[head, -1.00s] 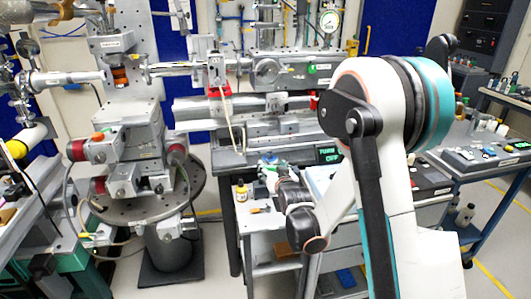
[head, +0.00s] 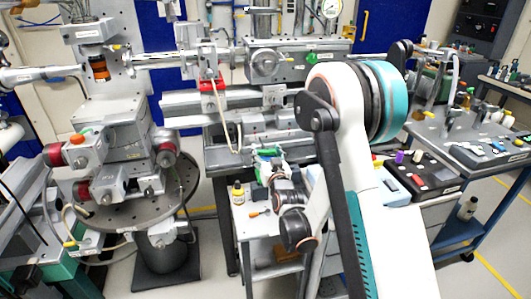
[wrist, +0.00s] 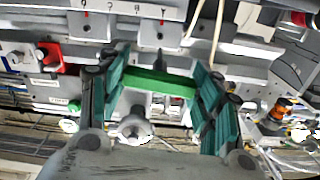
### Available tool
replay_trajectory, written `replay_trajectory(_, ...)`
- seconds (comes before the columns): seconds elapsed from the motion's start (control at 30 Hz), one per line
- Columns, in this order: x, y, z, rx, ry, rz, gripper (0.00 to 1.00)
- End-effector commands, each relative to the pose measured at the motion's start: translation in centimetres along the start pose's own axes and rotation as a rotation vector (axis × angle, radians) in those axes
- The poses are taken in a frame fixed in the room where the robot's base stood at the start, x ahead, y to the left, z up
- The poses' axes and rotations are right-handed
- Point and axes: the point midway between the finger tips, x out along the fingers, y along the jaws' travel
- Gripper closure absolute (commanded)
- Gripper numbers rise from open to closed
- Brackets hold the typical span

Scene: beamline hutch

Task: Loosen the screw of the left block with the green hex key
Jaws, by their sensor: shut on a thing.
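The green hex key (wrist: 160,82) lies crosswise between the fingers of my gripper (wrist: 160,92) in the wrist view. The fingers are shut on its green handle, and a dark shaft seems to extend from it toward a pale plate (wrist: 160,28). In the head view my gripper (head: 266,166) is low in front of the rail bench, with the green handle (head: 268,152) showing at its tip. A red block (head: 212,86) sits on the rail, up and left of my gripper. Which piece is the left block, and whether the key touches a screw, I cannot tell.
A white cart (head: 262,226) with a small bottle (head: 238,192) stands below my gripper. A round perforated platform (head: 120,218) with a stage stack is at left. A blue-framed side table (head: 470,140) is at right. A cable hangs by the red block.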

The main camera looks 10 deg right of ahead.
Motion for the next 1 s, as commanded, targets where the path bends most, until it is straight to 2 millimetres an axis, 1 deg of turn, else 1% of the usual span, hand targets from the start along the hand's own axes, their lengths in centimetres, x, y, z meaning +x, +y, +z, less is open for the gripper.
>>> replay_trajectory(0.17, 0.8, 0.0, 0.0, 0.0, 0.0, 0.0, 0.67)
replay_trajectory(0.7, 5.5, 0.0, 0.0, -0.001, -0.001, 0.0, 0.67)
replay_trajectory(1.0, 6.7, 0.0, 0.0, 0.015, -0.001, 0.0, 0.67)
